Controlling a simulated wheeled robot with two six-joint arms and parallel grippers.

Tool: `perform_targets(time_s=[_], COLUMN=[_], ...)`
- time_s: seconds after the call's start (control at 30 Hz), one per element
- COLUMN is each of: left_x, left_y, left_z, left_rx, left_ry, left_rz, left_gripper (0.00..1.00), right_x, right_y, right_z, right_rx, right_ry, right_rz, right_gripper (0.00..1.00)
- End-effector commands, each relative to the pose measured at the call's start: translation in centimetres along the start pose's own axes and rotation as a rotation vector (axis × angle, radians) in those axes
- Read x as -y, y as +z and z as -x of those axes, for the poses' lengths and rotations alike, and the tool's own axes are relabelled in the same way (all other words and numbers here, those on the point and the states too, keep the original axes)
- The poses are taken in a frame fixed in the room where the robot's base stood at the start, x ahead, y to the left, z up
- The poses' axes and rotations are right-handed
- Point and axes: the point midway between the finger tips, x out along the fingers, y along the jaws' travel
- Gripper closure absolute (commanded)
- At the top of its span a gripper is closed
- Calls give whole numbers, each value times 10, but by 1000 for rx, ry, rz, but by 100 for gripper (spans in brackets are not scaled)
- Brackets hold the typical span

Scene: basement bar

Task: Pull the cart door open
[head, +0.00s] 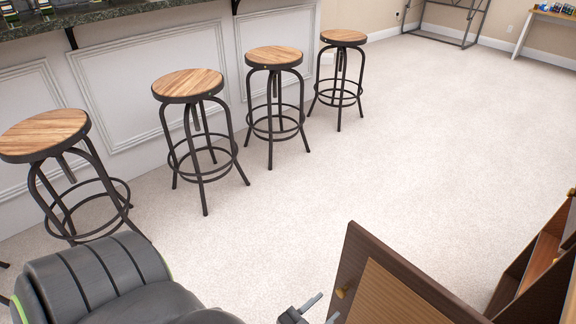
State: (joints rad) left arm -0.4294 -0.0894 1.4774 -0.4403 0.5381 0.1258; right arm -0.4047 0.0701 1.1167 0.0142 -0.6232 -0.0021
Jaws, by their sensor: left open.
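The cart (545,246) is at the lower right edge of the head view, a brown wooden body with open shelf space showing. Its door (392,296), a dark brown frame around a lighter ribbed panel, stands out from the body at the lower right. A small brass knob (343,291) shows by the door's left edge. My left gripper (321,308) is at the bottom edge, just left of the door and below the knob. Its two fingers are apart with nothing seen between them. The door's lower part is cut off by the frame. My right gripper is not in view.
Several bar stools (189,84) with wooden seats stand along the white-panelled bar (150,75) at the left. The pale carpet (400,140) between stools and cart is clear. A metal-framed stand (468,25) and a small table (546,16) are at the far wall.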

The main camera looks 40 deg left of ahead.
Motion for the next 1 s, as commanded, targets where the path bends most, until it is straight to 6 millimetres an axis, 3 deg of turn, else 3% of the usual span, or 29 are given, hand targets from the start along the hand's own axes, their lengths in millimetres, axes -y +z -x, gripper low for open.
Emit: perform_targets(time_s=[0.2,0.5,1.0], left_x=[0,0,0], left_y=[1,0,0], left_z=[57,108,118], left_rx=[5,1,-2], left_ry=[-1,0,0], left_rz=[1,1,1], left_gripper=[55,55,55], right_x=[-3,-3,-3], right_y=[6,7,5], right_z=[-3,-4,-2], right_rx=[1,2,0], right_ry=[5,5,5], right_rz=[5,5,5], right_gripper=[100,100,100])
